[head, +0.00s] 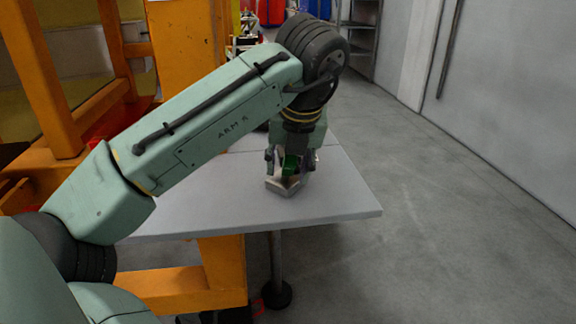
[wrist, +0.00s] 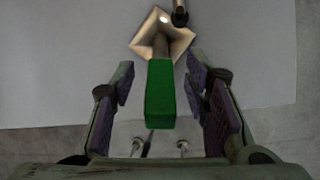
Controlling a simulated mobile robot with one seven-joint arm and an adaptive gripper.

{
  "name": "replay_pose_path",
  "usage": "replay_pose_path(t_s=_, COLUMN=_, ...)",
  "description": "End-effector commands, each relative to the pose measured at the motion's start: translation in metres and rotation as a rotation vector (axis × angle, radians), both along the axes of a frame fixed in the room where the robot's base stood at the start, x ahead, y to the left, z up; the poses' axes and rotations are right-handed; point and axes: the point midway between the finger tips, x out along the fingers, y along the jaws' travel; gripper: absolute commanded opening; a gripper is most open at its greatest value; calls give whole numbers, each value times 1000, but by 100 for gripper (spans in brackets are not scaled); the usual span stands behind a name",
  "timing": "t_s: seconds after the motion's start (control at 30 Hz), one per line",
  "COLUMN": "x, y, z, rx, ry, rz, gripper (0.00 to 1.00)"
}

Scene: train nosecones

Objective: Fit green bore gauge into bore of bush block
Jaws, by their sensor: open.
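The green bore gauge (wrist: 160,92) has a green block-shaped handle and a grey shaft. It stands between the fingers of my gripper (wrist: 163,95), which are open, with a gap on both sides of the handle. The shaft runs down to the metal bush block (wrist: 178,43), a squarish piece on the table. The shaft's lower end meets the middle of the block; how deep it sits in the bore is hidden. In the head view the green handle (head: 290,164) shows between the fingers of my gripper (head: 291,160), just above the block (head: 286,187).
The grey table (head: 210,195) is mostly bare around the block, with its edge at the right and front. A dark rod-like thing (wrist: 180,14) is beside the block in the wrist view. An orange frame (head: 180,50) stands at the left.

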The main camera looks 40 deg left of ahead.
Motion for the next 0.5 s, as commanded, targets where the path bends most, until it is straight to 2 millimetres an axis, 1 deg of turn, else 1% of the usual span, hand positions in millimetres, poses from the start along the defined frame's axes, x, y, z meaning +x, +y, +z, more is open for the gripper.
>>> replay_pose_path(t_s=0.03, x=1, y=2, z=-5, rx=1, ry=1, rz=0, gripper=42)
replay_pose_path(t_s=0.13, x=3, y=4, z=-12, rx=1, ry=0, rz=-1, gripper=42)
replay_pose_path(t_s=0.37, x=4, y=4, z=-13, rx=1, ry=-2, rz=-2, gripper=42)
replay_pose_path(t_s=0.5, x=4, y=4, z=-13, rx=1, ry=-2, rz=-2, gripper=32)
